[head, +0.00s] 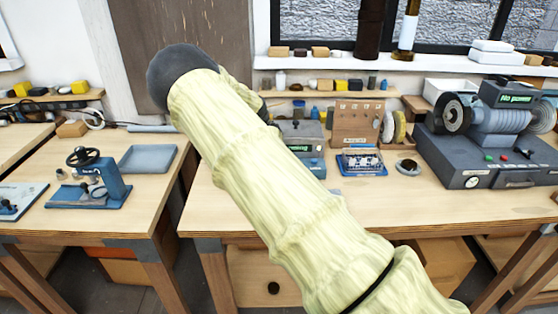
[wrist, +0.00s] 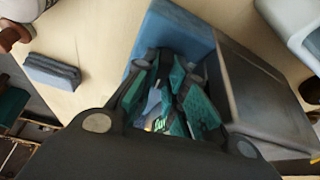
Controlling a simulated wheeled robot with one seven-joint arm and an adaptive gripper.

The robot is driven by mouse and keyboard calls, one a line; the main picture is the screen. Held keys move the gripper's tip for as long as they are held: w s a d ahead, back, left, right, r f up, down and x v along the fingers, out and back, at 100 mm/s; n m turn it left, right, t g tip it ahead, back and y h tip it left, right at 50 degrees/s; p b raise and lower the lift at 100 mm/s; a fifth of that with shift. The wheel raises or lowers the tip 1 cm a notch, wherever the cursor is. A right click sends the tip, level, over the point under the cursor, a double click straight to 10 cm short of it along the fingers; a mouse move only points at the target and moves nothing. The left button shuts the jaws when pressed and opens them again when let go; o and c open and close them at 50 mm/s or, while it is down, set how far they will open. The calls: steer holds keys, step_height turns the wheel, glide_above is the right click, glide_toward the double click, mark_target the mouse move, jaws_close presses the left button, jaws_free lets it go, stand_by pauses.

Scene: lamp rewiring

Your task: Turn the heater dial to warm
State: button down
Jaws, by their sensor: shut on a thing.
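A small blue and grey unit with a green lit display (head: 308,150) stands on the right bench, partly hidden behind my sleeved arm. I take it to be the heater. In the wrist view, my gripper (wrist: 170,105) has its green pads close together at a blue and dark grey body (wrist: 262,95). The pads are shut on a small part that they mostly hide, apparently the heater dial. A pale blue piece and a bit of green lit display show between the fingers. The dial's setting cannot be read. In the head view my arm hides the gripper.
A blue-framed part tray (head: 362,162) and a small ring-shaped part (head: 407,167) lie right of the unit. A wooden board (head: 357,122) stands behind. The bench front is clear.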

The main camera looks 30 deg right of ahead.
steer(key=shift+m+g+b, duration=0.3)
steer(key=shift+m+b, duration=0.05)
steer(key=shift+m, duration=0.55)
steer(key=shift+y, duration=0.3)
steer(key=c, duration=1.5)
jaws_free()
steer(key=shift+w, duration=0.1)
steer(key=shift+o, duration=0.2)
steer(key=shift+r, duration=0.1)
steer(key=v, duration=1.1)
steer(key=shift+a+r, duration=0.2)
steer(key=shift+r, duration=0.1)
steer(key=shift+w, duration=0.1)
